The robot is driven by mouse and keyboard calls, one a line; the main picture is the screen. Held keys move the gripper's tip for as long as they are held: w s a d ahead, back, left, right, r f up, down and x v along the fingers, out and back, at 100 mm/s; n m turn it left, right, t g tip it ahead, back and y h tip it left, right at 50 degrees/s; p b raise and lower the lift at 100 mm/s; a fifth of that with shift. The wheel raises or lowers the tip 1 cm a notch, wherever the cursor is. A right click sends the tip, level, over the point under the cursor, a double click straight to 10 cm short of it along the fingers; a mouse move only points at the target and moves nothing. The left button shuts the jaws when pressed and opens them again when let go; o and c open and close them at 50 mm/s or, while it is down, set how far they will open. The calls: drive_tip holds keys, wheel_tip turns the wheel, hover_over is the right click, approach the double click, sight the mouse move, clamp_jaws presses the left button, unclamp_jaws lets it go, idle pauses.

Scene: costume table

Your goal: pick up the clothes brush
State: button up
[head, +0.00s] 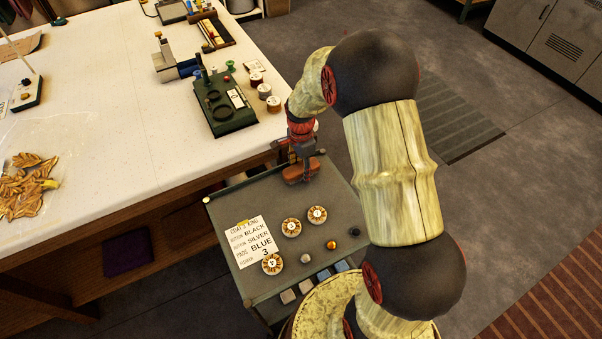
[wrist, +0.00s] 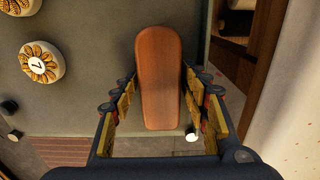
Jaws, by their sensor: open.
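The clothes brush (wrist: 158,75) has a smooth reddish-brown wooden back, long with rounded ends. In the wrist view it lies between the two open fingers of my gripper (wrist: 162,125), with a gap on each side. In the head view the brush (head: 301,171) is at the far end of the small grey cart top (head: 235,282), close to the big table. My gripper (head: 296,150) is right over it there, and partly hides it. The brush's underside is hidden.
The cart holds a written card (head: 252,242), several numbered round rosettes (head: 291,227) and small knobs (head: 331,245). The large white table (head: 130,110) stands beside the cart, with a green tool tray (head: 222,105) and thread spools (head: 273,103) near its edge.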

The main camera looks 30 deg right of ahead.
sight(301, 167)
drive_tip(key=shift+f, duration=0.1)
drive_tip(key=shift+c, duration=1.3)
drive_tip(key=c, duration=0.7)
drive_tip(key=shift+r+p, duration=0.3)
drive_tip(key=shift+r, duration=0.3)
wheel_tip(301, 167, up, 3)
drive_tip(key=shift+w+f+p, duration=0.1)
drive_tip(key=shift+f+p, duration=0.1)
drive_tip(key=shift+p, duration=0.4)
drive_tip(key=s+a+r+p, duration=0.1)
drive_tip(key=s+r+p, duration=0.2)
drive_tip(key=s+r, duration=0.6)
drive_tip(key=s, duration=0.5)
drive_tip(key=shift+a, duration=0.4)
